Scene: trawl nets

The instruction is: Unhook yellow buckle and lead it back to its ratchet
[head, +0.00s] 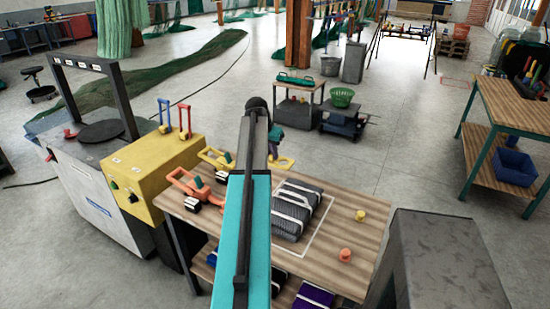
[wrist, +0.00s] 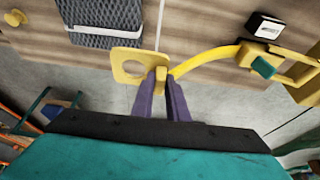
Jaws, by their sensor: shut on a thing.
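The yellow buckle, a flat plate with a round hole, is between my fingertips in the wrist view (wrist: 128,66); part of it also shows right of my arm in the head view (head: 284,163). My gripper (wrist: 161,78) has purple fingers shut on the buckle, over the bench's far edge. A yellow strap (wrist: 205,59) runs from the buckle to the yellow ratchet (wrist: 268,62), which has a green part. In the head view the ratchet (head: 217,156) sits at the bench's far left corner. My arm hides part of the strap there.
The wooden bench (head: 368,235) carries a grey net bundle (head: 288,222) with white straps. An orange ratchet (head: 190,187) lies left of my arm. A yellow peg (head: 360,215) and an orange peg (head: 345,255) stand right of the bundle. A yellow machine (head: 155,165) stands left.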

